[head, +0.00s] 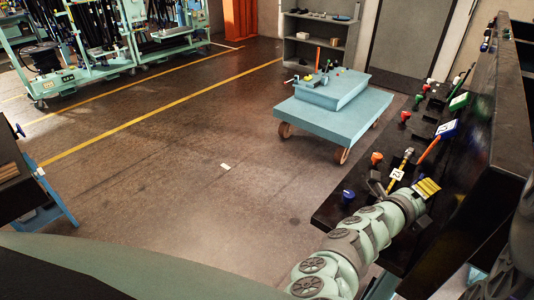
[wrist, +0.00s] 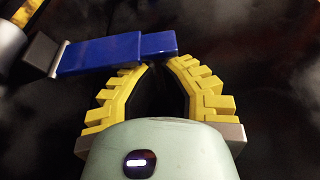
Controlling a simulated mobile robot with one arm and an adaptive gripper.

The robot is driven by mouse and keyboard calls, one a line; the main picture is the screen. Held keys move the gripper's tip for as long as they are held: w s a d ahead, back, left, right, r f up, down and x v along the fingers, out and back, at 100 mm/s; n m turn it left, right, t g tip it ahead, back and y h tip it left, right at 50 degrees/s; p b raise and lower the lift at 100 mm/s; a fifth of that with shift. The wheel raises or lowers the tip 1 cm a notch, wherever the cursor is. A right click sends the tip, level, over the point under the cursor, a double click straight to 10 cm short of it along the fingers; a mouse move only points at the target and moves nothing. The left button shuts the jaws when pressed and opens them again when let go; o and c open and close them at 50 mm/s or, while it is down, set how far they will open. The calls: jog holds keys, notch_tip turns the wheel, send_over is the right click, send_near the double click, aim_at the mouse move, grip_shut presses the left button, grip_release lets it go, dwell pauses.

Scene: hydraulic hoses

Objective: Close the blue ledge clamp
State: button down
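The blue ledge clamp shows in the wrist view as a long blue bar (wrist: 100,54) lying across the upper middle. Its left end joins a dark block and a grey metal collar. My gripper (wrist: 161,65) has yellow ridged fingers with their tips drawn close together, right at the near edge of the blue bar. The gap between the fingers looks empty, and the bar is not between them. I cannot tell whether the tips touch the bar. In the head view my gripper (head: 428,188) is over the black ledge (head: 333,211) at the right, and I cannot surely pick out the clamp there.
A yellow hose with a metal end and white tag (head: 397,174) stands by my gripper. Red, orange and blue knobs (head: 348,196) line the ledge. A dark wall (head: 500,105) rises along its right side.

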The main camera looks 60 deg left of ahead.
aim_at(416, 182)
jog(key=shift+a, duration=0.1)
dwell(0.3)
jog(key=shift+a+r+n, duration=0.15)
jog(key=shift+a+n, duration=0.05)
jog(key=shift+n, duration=0.1)
jog(key=shift+s+a, duration=0.1)
jog(key=shift+a, duration=0.05)
jog(key=shift+s+a+r+n+t+b, duration=0.15)
jog(key=shift+a+n+t+b, duration=0.15)
jog(key=shift+a+n, duration=0.3)
jog(key=shift+s+a+r+n+t+b, duration=0.15)
jog(key=shift+a+n+t+b, duration=0.2)
jog(key=shift+n, duration=0.45)
jog(key=a+n+b, duration=0.1)
jog(key=n, duration=0.1)
jog(key=s+a+n+t+y+b, duration=0.1)
jog(key=a+n, duration=0.1)
jog(key=n, duration=0.1)
jog(key=a+f+n+t+b, duration=0.1)
jog(key=a+n, duration=0.1)
jog(key=shift+s+n+y, duration=0.2)
jog(key=shift+n+y, duration=0.2)
jog(key=shift+s+a+f+n+y+b, duration=0.2)
jog(key=shift+a+f+n+b, duration=0.15)
jog(key=shift+a+n, duration=0.2)
jog(key=shift+s+a+f+n+y+b, duration=0.15)
jog(key=shift+a+f+n+b, duration=0.1)
jog(key=shift+a+n+b, duration=0.25)
